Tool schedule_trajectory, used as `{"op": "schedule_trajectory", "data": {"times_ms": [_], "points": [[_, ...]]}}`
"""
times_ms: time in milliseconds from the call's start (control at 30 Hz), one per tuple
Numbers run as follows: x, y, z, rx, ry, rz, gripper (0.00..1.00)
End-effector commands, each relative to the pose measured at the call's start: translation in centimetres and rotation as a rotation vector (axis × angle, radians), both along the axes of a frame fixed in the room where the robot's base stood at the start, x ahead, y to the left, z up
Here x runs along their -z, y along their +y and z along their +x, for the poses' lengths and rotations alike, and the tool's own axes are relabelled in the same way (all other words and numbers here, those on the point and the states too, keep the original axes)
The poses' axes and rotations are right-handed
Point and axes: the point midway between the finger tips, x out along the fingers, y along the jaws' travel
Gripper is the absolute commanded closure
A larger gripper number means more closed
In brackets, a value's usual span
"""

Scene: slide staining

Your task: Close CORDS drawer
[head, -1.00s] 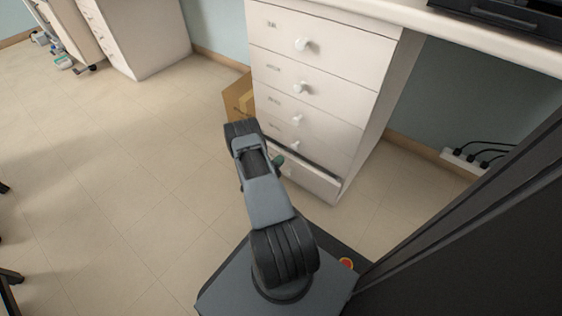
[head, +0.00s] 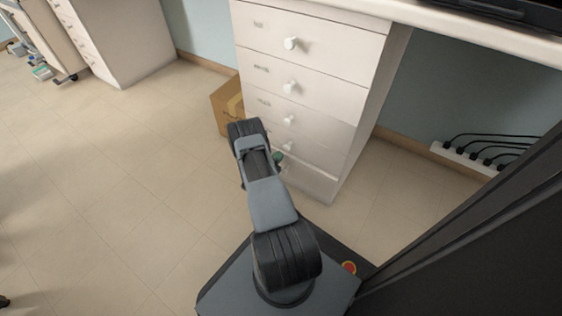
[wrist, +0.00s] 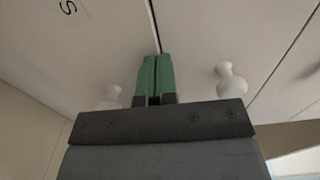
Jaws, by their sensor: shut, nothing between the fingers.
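The lowest drawer (head: 312,183) of the white cabinet is partly hidden behind my arm in the head view. A pale line runs along its top edge and no dark opening shows; I cannot tell if it is fully flush. My gripper (wrist: 155,68) is shut and empty, its green fingertips at or very near the drawer fronts, by a thin dark seam. A white knob (wrist: 230,80) stands right of the fingers and another knob (wrist: 110,97) is partly hidden on the left. A letter S (wrist: 68,8) shows on the left front; the rest of that label is out of view.
The upper drawers (head: 310,75) look shut, with white knobs. A cardboard box (head: 228,108) stands on the floor left of the cabinet. A power strip with cables (head: 465,158) lies to the right.

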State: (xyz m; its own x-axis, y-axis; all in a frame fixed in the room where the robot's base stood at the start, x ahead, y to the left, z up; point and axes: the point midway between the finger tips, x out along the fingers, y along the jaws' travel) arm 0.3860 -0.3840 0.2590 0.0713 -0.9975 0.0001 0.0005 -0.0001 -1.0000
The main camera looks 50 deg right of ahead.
Motion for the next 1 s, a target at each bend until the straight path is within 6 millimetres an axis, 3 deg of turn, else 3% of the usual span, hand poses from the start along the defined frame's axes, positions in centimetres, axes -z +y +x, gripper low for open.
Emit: {"op": "schedule_trajectory", "data": {"times_ms": [300,433,1000], "points": [[0.0,0.3,0.1,-0.004,0.001,0.001,1.0],[-0.1,1.4,0.1,-0.005,0.002,0.002,1.0],[-0.2,11.9,-0.7,-0.005,0.003,0.0,1.0]]}}
